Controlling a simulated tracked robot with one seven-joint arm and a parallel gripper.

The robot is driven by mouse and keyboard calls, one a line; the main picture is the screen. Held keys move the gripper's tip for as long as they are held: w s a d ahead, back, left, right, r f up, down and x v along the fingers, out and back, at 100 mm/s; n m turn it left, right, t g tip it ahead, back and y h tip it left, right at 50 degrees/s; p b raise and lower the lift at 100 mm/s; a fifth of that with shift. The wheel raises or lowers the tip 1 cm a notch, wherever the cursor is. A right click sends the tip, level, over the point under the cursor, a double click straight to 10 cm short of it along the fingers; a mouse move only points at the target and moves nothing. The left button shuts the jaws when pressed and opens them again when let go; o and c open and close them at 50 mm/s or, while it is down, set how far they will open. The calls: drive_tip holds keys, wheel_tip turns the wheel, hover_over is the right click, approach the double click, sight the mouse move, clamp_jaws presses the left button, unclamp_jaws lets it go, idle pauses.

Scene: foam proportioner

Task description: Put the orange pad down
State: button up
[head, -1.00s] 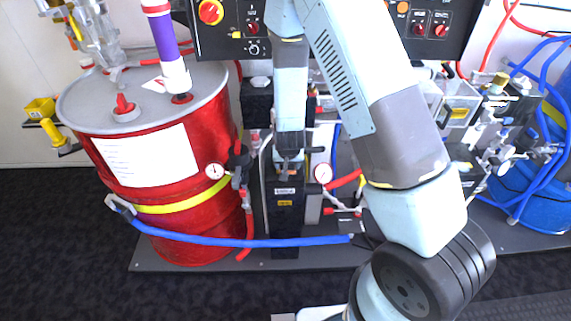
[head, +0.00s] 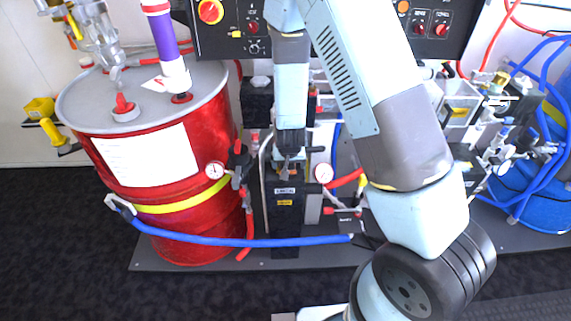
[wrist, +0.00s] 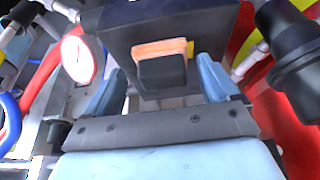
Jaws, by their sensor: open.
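The orange pad (wrist: 160,48) is a thin flat strip in the wrist view. It rests against a dark block-like unit (wrist: 125,25), partly hidden behind a small black block (wrist: 162,71). My gripper (wrist: 160,66) is open, with its two blue fingers apart on either side of the black block and no visible contact with the pad. In the head view my gripper (head: 290,158) points down in front of the dark central unit (head: 285,218). A small orange-brown patch shows just below it, too small to identify surely.
A red drum (head: 185,225) stands left, with a blue hose (head: 240,242) running across the front. Pressure gauges (head: 323,173) and red hoses flank the dark unit closely. A control panel (head: 230,45) is above. A blue drum (head: 530,195) stands right. Dark floor is clear in front.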

drive_tip(key=v, duration=1)
drive_tip(key=shift+a+r, duration=0.15)
drive_tip(key=shift+r, duration=0.25)
drive_tip(key=s+d+r+y, duration=0.1)
drive_tip(key=s+d+r, duration=0.15)
drive_tip(key=r, duration=0.45)
drive_tip(key=s+d+r+y, duration=0.1)
drive_tip(key=d+r, duration=0.2)
drive_tip(key=r, duration=0.4)
drive_tip(key=s+d+r+y, duration=0.1)
drive_tip(key=s+d+r, duration=0.15)
drive_tip(key=r, duration=0.45)
drive_tip(key=s+d+r+h, duration=0.1)
drive_tip(key=s+d+r, duration=0.4)
drive_tip(key=s+r, duration=0.1)
drive_tip(key=s+d+r+t+h, duration=0.1)
drive_tip(key=s+d+r, duration=0.4)
drive_tip(key=s, duration=0.4)
drive_tip(key=shift+r+h, duration=0.4)
drive_tip(key=shift+r, duration=0.05)
